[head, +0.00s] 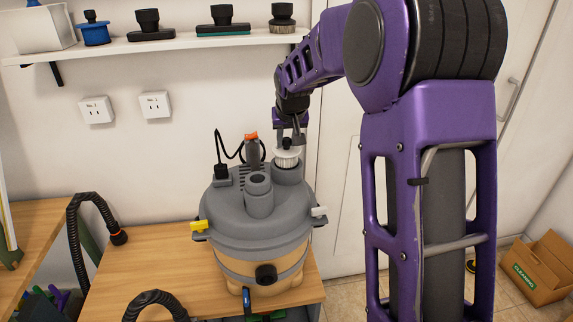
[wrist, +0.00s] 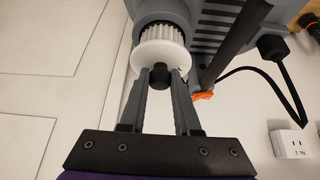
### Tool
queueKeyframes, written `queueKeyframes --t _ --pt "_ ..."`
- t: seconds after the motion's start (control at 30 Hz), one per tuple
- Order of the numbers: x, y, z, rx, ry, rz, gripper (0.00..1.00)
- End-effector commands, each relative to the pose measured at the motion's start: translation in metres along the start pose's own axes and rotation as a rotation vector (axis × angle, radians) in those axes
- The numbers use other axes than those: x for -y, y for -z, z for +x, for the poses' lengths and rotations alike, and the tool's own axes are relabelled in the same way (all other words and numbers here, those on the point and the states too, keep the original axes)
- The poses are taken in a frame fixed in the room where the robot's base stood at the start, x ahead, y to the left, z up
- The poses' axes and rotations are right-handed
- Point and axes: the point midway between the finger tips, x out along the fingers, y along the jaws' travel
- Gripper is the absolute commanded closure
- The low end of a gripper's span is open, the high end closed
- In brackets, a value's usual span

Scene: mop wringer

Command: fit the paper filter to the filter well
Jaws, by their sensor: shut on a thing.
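The paper filter (head: 287,158) is white and pleated, with a round white end cap and a black knob. In the wrist view the filter (wrist: 165,52) has its knob between my fingertips. My gripper (head: 290,141) is shut on that knob from above, and its fingers (wrist: 160,78) show in the wrist view. The filter well (head: 286,174) is the grey cylinder at the back right of the vacuum's lid. The filter is at the well's mouth, with pleats still visible outside. I cannot tell how deep its lower end sits.
The grey and tan vacuum (head: 257,225) stands on a wooden bench (head: 150,250). An orange-tipped grey part (head: 251,148) and a black plug with cable (head: 222,172) are close left of the well. A shelf (head: 150,45) with several attachments hangs above. A cardboard box (head: 540,268) is on the floor.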

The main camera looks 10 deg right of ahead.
Motion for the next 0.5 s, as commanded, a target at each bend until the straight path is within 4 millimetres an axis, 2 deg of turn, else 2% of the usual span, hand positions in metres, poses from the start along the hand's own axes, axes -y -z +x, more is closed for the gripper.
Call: queueKeyframes --t 0.5 --pt "0.0 -0.007 0.012 0.0 0.0 0.0 1.0"
